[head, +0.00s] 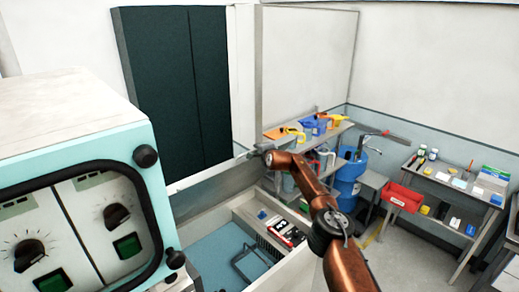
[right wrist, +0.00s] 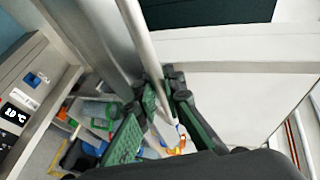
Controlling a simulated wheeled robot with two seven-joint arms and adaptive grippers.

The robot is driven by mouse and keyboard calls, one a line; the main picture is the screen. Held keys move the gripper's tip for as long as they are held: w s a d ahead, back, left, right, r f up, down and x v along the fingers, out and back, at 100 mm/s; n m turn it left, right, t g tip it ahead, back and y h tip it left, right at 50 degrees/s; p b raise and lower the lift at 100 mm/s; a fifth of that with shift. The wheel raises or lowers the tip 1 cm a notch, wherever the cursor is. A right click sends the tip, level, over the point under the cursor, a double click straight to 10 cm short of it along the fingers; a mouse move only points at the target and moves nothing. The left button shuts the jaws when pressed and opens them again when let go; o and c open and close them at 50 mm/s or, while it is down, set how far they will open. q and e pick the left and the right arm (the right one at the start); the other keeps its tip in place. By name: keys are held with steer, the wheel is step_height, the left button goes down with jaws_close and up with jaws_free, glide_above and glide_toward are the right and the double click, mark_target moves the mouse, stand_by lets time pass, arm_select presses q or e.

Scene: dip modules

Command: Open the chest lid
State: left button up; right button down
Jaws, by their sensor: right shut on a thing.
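The white chest (head: 262,205) stands low in the middle of the head view, and its blue-floored inside shows. The pale edge of its lid (head: 213,180) is raised above that opening, angled up toward the right. How far the lid is tilted I cannot tell. My right gripper (head: 258,151) is at the right end of this edge. In the right wrist view, a thin light handle bar (right wrist: 142,40) runs between the dark fingers of my right gripper (right wrist: 158,104), which are shut on it. My left gripper is not in view.
A teal and white instrument box (head: 85,200) with knobs fills the left foreground. Dark panels (head: 175,90) stand behind the lid edge. A cluttered shelf (head: 305,130), a blue drum (head: 348,178) and a table with a red bin (head: 403,197) stand on the right.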

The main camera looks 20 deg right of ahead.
steer(key=shift+w+a+r, duration=0.1)
steer(key=shift+w+a, duration=0.05)
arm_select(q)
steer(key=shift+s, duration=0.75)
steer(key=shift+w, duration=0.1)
arm_select(e)
steer(key=c, duration=2.3)
jaws_free()
steer(key=shift+r, duration=0.1)
steer(key=shift+s+r, duration=0.4)
steer(key=shift+r, duration=0.05)
steer(key=shift+s+r, duration=0.1)
steer(key=shift+s, duration=0.15)
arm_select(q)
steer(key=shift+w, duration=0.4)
arm_select(e)
steer(key=v, duration=1)
steer(key=shift+s+f, duration=0.25)
steer(key=shift+s, duration=0.1)
